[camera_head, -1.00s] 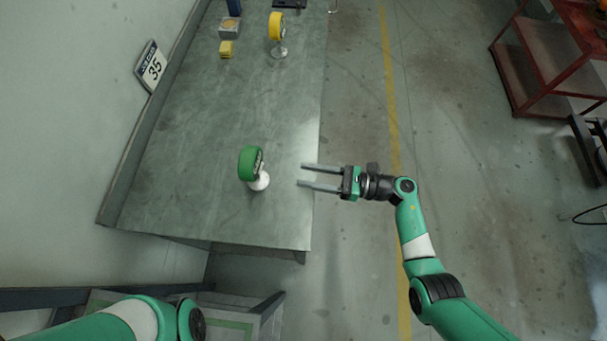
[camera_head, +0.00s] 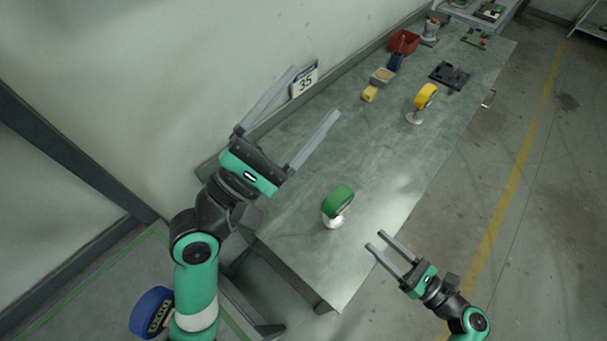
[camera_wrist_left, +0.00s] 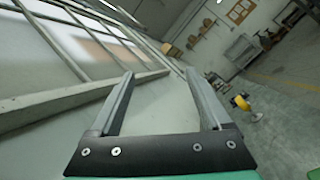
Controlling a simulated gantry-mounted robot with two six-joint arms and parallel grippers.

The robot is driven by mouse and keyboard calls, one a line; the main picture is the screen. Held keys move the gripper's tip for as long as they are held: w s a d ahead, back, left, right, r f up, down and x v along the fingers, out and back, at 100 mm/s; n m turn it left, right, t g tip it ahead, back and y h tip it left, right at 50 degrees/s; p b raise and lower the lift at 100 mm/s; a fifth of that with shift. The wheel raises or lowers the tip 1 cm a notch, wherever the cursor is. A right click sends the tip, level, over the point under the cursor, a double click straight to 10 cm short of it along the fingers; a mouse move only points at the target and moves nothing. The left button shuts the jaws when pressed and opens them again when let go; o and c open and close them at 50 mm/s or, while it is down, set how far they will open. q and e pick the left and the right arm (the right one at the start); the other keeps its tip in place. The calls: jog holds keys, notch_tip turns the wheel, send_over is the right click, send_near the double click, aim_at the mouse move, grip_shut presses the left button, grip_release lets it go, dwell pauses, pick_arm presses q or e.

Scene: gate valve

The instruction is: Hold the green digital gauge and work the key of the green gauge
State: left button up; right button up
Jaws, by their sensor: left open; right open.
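The green digital gauge (camera_head: 338,200) stands on a pale round base near the front end of the grey table. Its face and key are too small to make out. My left gripper (camera_head: 318,92) is open and empty, raised to the upper left of the gauge in the head view. Its two open fingers (camera_wrist_left: 163,95) also show in the left wrist view with nothing between them. My right gripper (camera_head: 374,240) is open and empty at the table's right edge, right of and below the gauge in the picture, apart from it.
A yellow gauge (camera_head: 425,96) on a stand and a yellow block (camera_head: 369,94) are further along the table (camera_head: 300,170). A blue gauge (camera_head: 152,311) is at the lower left. A wall runs along the table's left side.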

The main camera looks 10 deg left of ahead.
pick_arm(q)
notch_tip(320, 180, down, 19)
jog(key=d+n+g+y, duration=0.1)
jog(key=n+g+y, duration=0.1)
jog(key=n, duration=0.6)
jog(key=n+g, duration=0.2)
jog(key=g, duration=0.1)
send_near(339, 197)
jog(key=shift+m+y, duration=0.3)
jog(key=x, duration=0.3)
jog(key=f+x, duration=0.1)
jog(key=x, duration=0.6)
jog(key=shift+w+d+f, duration=0.15)
jog(key=shift+w+f, duration=0.15)
jog(key=shift+w, duration=0.05)
grip_shut()
pick_arm(e)
grip_shut()
